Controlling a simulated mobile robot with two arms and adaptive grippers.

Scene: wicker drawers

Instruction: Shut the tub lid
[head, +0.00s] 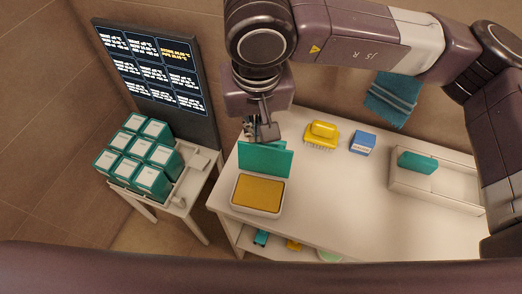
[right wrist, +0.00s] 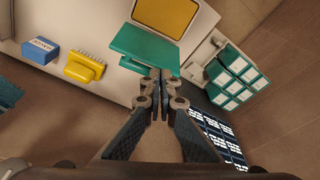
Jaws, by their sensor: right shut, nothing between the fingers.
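The tub (head: 234,194) is white with a yellow-orange inside and stands at the left end of the white table. Its teal lid (head: 266,159) stands raised at the tub's far edge, open. In the right wrist view the lid (right wrist: 146,47) lies between the tub (right wrist: 150,28) and my fingers. My right gripper (head: 262,134) is shut and empty, just behind the lid's upper edge. In the wrist view its fingertips (right wrist: 160,73) are close to the lid's edge; I cannot tell whether they touch. My left gripper is not in view.
A yellow brush (head: 321,134) and a blue box (head: 363,142) stand right of the lid. A white tray (head: 436,190) with a teal item is farther right. A side table with several teal boxes (head: 140,160) stands left, before a dark display board (head: 155,75).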

